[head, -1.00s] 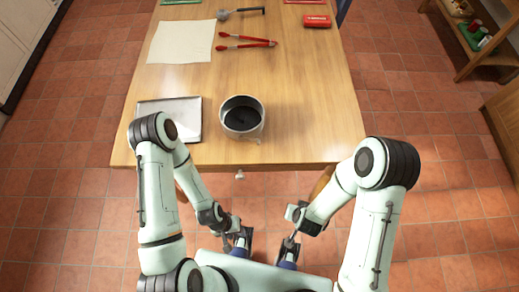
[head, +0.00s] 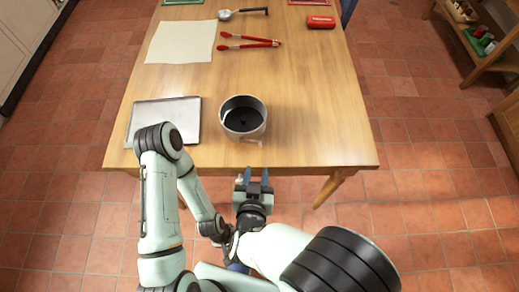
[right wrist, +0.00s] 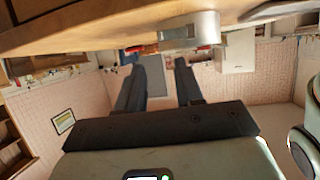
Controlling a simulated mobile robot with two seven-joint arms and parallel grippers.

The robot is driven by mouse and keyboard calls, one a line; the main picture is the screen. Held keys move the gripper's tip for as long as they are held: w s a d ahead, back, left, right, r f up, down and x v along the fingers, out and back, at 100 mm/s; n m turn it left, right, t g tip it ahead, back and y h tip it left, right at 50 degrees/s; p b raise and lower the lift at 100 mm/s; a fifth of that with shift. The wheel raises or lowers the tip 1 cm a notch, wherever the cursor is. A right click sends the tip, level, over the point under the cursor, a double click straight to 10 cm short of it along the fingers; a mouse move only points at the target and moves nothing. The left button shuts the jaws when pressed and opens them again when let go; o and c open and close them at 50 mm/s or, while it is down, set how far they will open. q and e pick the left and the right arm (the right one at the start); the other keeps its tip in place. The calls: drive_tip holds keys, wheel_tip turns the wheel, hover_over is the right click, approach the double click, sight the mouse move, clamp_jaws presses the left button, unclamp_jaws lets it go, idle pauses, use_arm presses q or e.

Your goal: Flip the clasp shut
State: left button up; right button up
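A round grey metal pan (head: 243,117) with a dark inside stands near the front edge of the table. A small pale piece at its front rim base (head: 250,141) may be the clasp; it is too small to tell its position. My right gripper (head: 256,175) is just in front of the table edge below the pan, open and empty. In the right wrist view its two fingers (right wrist: 154,66) are apart with nothing between them. The pan (right wrist: 191,29) shows there upside down, beyond the fingers. My left gripper is low by my base, mostly hidden behind my right arm.
On the wooden table (head: 310,120), a metal tray (head: 165,120) lies left of the pan. The table right of the pan is clear.

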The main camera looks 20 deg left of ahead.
sight(260, 146)
drive_tip(key=b+x, duration=0.1)
drive_tip(key=x, duration=0.9)
drive_tip(key=shift+w+f, duration=0.25)
drive_tip(key=shift+w, duration=0.1)
clamp_jaws()
